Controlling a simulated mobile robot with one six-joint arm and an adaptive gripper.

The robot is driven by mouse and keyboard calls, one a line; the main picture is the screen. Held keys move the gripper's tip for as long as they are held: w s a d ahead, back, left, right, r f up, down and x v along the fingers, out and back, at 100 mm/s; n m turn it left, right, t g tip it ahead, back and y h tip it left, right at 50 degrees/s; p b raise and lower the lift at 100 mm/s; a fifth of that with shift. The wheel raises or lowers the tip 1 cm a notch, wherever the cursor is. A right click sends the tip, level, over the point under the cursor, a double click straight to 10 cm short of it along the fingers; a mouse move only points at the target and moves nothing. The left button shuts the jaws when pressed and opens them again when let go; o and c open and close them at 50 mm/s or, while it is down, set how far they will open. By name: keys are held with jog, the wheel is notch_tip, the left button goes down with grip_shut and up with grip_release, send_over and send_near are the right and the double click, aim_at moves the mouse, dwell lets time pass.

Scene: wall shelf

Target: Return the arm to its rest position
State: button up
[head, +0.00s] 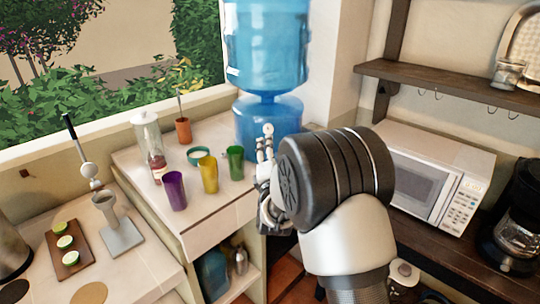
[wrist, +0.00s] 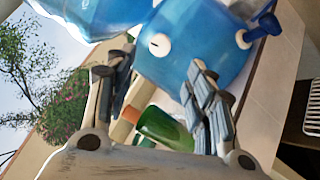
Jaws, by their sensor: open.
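My gripper (head: 266,170) is in the middle of the head view, beside the counter and in front of the blue water dispenser (head: 268,118). Part of it is hidden behind my own arm. In the wrist view my gripper (wrist: 160,85) has its two fingers wide apart with nothing held between them. The green cup (head: 235,163) stands on the counter just left of my gripper. It also shows beyond the fingers in the wrist view (wrist: 165,130).
A yellow cup (head: 208,174), a purple cup (head: 174,191) and a glass bottle (head: 150,148) stand on the counter. A microwave (head: 425,180) and a coffee maker (head: 515,225) are at the right. A wooden wall shelf (head: 450,88) is above the microwave.

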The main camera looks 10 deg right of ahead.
jog(key=shift+s+a+f, duration=0.1)
jog(key=shift+s, duration=0.75)
jog(key=s+r+m+g+y, duration=0.1)
jog(key=s+r+m+g, duration=0.15)
jog(key=s+m, duration=0.4)
jog(key=s+r+m+g+y, duration=0.2)
jog(key=s+m+g, duration=0.2)
jog(key=s, duration=0.5)
jog(key=s+f+m+g, duration=0.1)
jog(key=s+m+g, duration=0.1)
jog(key=s, duration=0.8)
jog(key=s+d+f+m+g, duration=0.1)
jog(key=s+m, duration=0.4)
jog(key=s, duration=0.5)
jog(key=s+f+m+g, duration=0.3)
jog(key=s+g, duration=0.2)
jog(key=s, duration=0.5)
jog(key=shift+d+m+h, duration=0.3)
jog(key=shift+m, duration=0.05)
